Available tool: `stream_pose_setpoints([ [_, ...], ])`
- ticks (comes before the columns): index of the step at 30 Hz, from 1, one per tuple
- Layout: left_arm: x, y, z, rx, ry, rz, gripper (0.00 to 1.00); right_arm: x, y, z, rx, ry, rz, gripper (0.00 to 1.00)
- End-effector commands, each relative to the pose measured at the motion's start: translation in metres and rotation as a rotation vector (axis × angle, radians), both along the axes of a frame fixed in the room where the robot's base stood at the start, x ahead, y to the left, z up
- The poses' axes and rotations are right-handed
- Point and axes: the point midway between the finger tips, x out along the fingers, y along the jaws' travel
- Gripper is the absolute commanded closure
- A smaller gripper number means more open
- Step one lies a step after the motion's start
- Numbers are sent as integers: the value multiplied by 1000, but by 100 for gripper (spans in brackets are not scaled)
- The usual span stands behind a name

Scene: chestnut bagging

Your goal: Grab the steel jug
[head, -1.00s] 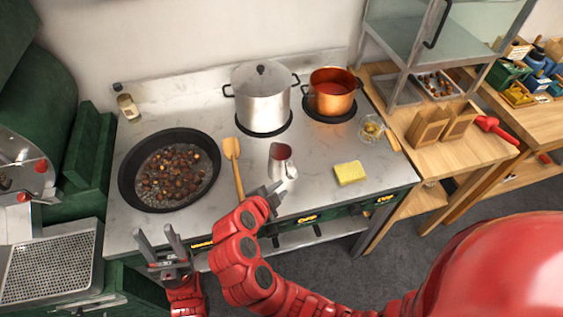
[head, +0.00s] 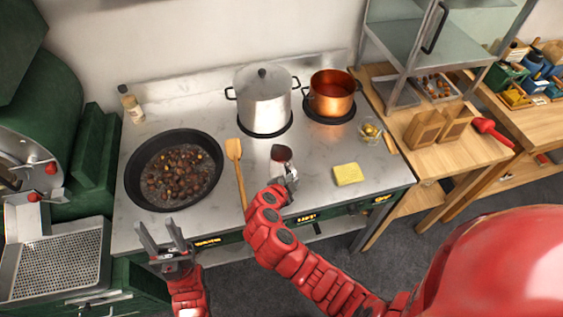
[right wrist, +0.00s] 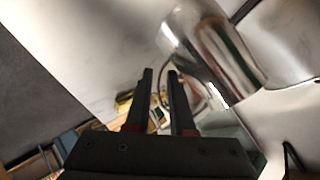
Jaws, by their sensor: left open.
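The steel jug (head: 281,152) stands on the steel worktop in front of the large pot. In the head view my right gripper (head: 289,172) is at its near side and hides its lower part. In the right wrist view the shiny jug body (right wrist: 215,55) is just beyond the fingers. The right gripper's fingers (right wrist: 163,76) are apart there, and a thin curved edge, seemingly the jug's handle, shows between them. I cannot tell whether they touch it. My left gripper (head: 158,232) is open and empty at the worktop's front edge, below the pan.
A black pan of chestnuts (head: 133,190) is at the left, with a wooden spatula (head: 236,160) beside it. The steel pot (head: 262,100) and copper pot (head: 331,95) stand behind. A yellow sponge (head: 348,174) and glass bowl (head: 370,130) lie to the right.

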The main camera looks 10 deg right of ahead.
Motion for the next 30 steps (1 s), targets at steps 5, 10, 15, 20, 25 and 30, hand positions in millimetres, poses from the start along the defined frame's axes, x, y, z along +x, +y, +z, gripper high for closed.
stream_pose_setpoints([
  [5, 0, 0, -1, 0, 0, 0, 50, 0, 0, -1, 0, 0, 0, 78],
  [10, 0, 0, -1, 0, 0, 0, 50, 0, 0, -1, -1, 1, 1, 100],
  [15, 0, 0, -1, 0, 0, 0, 50, 0, 0, -1, 0, 1, 0, 100],
  [20, 0, 0, -1, 0, 0, 0, 50, 0, 0, -1, 0, 1, 0, 100],
  [25, 0, 0, -1, 0, 0, 0, 50, -1, 0, -1, -1, 3, 0, 100],
  [30, 0, 0, -1, 0, 0, 0, 50, -1, 0, -2, -1, 3, -1, 100],
])
